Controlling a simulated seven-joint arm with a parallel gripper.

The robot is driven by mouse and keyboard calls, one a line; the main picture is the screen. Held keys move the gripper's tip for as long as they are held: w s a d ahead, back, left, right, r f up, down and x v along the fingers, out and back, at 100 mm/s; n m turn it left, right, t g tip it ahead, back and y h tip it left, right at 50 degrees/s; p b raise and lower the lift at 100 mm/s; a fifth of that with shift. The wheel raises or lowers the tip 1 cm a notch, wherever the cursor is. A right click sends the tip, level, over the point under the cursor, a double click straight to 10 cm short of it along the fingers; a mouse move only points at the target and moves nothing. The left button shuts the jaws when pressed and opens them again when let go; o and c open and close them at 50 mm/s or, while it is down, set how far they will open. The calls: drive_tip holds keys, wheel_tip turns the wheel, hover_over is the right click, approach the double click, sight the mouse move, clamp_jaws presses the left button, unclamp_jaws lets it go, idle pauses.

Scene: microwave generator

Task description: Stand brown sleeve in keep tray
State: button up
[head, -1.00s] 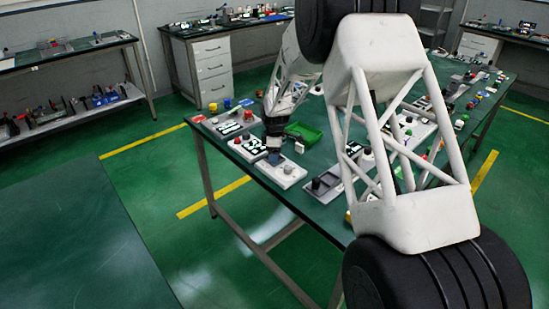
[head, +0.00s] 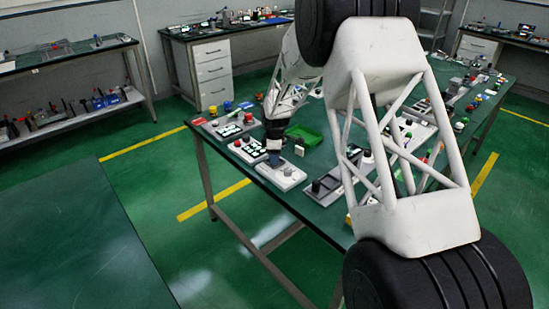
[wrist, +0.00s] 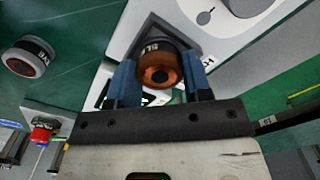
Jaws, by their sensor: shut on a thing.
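In the wrist view, my gripper (wrist: 160,82) has two blue fingers, one on each side of the brown sleeve (wrist: 160,72). They are shut on it. The sleeve is round, with a dark lettered band and a dark hole in its end, which faces the camera. It is in front of a dark, angular recess or plate (wrist: 178,28) on a white panel (wrist: 125,38). I cannot tell whether it touches it. In the head view, my gripper (head: 273,152) is low over the near left part of the table, and the sleeve is too small to make out. I cannot tell which thing is the keep tray.
A green tray (head: 303,135) lies just right of my gripper in the head view. A white panel with a knob (head: 283,174) is close in front. In the wrist view, a round lettered piece (wrist: 27,57) stands at left.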

drive_tip(key=shift+r, duration=0.2)
drive_tip(key=shift+r, duration=0.55)
drive_tip(key=shift+s+d+r, duration=0.1)
drive_tip(key=shift+s+r, duration=0.15)
drive_tip(key=shift+r, duration=0.3)
drive_tip(key=shift+s+d+r, duration=0.1)
drive_tip(key=shift+s+r, duration=0.1)
drive_tip(key=shift+r, duration=0.35)
drive_tip(key=s+d+r, duration=0.1)
drive_tip(key=s+d, duration=0.2)
drive_tip(key=s, duration=1.1)
drive_tip(key=shift+s+d+r, duration=0.15)
drive_tip(key=shift+s+d, duration=0.15)
drive_tip(key=shift+d, duration=0.1)
drive_tip(key=shift+w, duration=0.15)
drive_tip(key=shift+w+d, duration=0.3)
drive_tip(key=shift+w, duration=0.3)
drive_tip(key=w+d+m, duration=0.1)
drive_tip(key=w+d, duration=0.2)
drive_tip(key=w, duration=0.3)
drive_tip(key=w+d+f+m, duration=0.1)
drive_tip(key=w+d, duration=0.3)
drive_tip(key=w, duration=0.1)
drive_tip(key=w+d+m, duration=0.1)
drive_tip(key=w+d, duration=0.3)
drive_tip(key=w, duration=0.2)
drive_tip(key=shift+w+d+f+m, duration=0.2)
drive_tip(key=shift+w+f+m, duration=0.1)
